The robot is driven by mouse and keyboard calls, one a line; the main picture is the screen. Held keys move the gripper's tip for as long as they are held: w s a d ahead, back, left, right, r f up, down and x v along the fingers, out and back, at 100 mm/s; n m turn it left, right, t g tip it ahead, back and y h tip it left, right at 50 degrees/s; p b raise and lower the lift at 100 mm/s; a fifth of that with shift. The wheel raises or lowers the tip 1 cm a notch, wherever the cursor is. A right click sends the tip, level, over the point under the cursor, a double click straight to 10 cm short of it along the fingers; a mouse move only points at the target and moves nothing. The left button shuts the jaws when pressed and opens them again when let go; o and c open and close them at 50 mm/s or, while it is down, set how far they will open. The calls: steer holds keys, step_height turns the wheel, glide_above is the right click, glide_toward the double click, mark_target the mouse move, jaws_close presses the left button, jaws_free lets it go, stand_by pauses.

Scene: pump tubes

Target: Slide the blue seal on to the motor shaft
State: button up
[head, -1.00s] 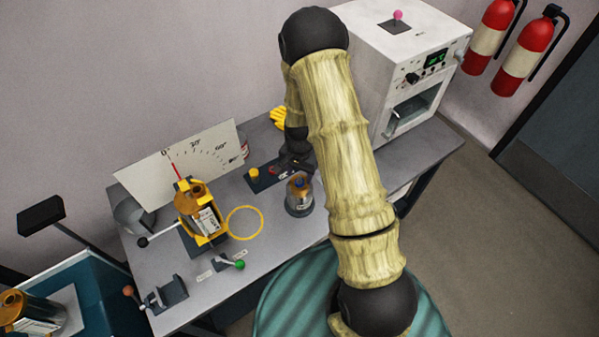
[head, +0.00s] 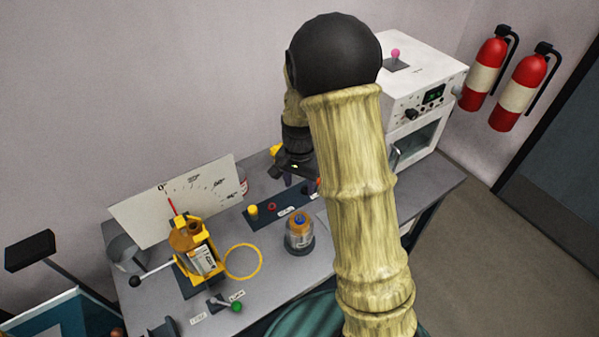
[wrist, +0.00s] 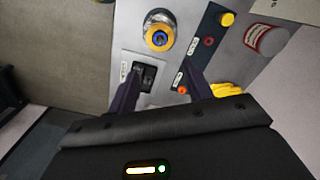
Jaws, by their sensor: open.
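The motor (head: 299,241) stands upright on the bench, a clear and orange body on a dark round base. A blue ring, the seal (head: 299,217), sits at its top centre. In the wrist view the motor (wrist: 159,20) is at the top, with the blue seal (wrist: 159,38) around the middle of its end. How far down the shaft it sits I cannot tell. My gripper (head: 298,182) is above the bench, behind and above the motor. Its two fingers are apart in the wrist view (wrist: 162,72), with nothing between them and the motor beyond the tips.
A dark strip (head: 289,211) holds a yellow part (head: 253,210) and a red ring (head: 272,207). A yellow frame (head: 200,262) with a lever and dial board (head: 180,198) stands left. A yellow hoop (head: 243,246) lies beside it. A white oven (head: 425,75) stands right.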

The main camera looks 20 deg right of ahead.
step_height(320, 180, up, 5)
steer(key=shift+f, duration=0.1)
stand_by(1.4)
steer(key=s+r+n+t, duration=0.2)
steer(key=s+n, duration=0.6)
steer(key=s, duration=0.6)
steer(key=shift+s+d+r+t, duration=0.15)
steer(key=shift+s+r+t, duration=0.05)
steer(key=shift+r+t, duration=0.1)
